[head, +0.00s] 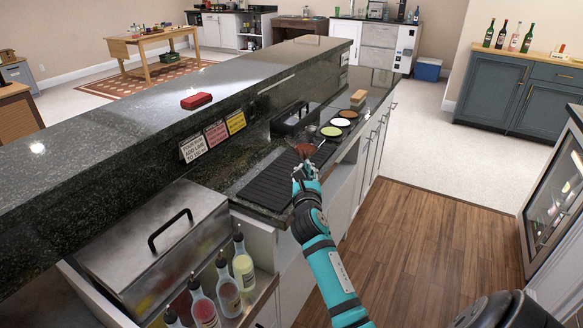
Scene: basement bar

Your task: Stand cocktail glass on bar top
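The bar top (125,118) is a long raised slab of dark speckled stone, running from the lower left to the upper middle. My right gripper (304,168) is over the lower counter, near its front edge and beside a black ribbed mat. A small reddish-brown shape (304,149) shows just beyond its fingertips. I cannot tell whether it is a glass or whether the fingers touch it. The fingers are too small to tell open from shut. No cocktail glass can be clearly made out. My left gripper is not in view.
A red box (196,100) lies on the bar top, with clear stone around it. Small signs (215,134) lean below its ledge. The ribbed mat (278,182), small round dishes (340,122) and a black caddy (294,117) occupy the lower counter. Bottles (229,289) stand beside a steel bin (158,250).

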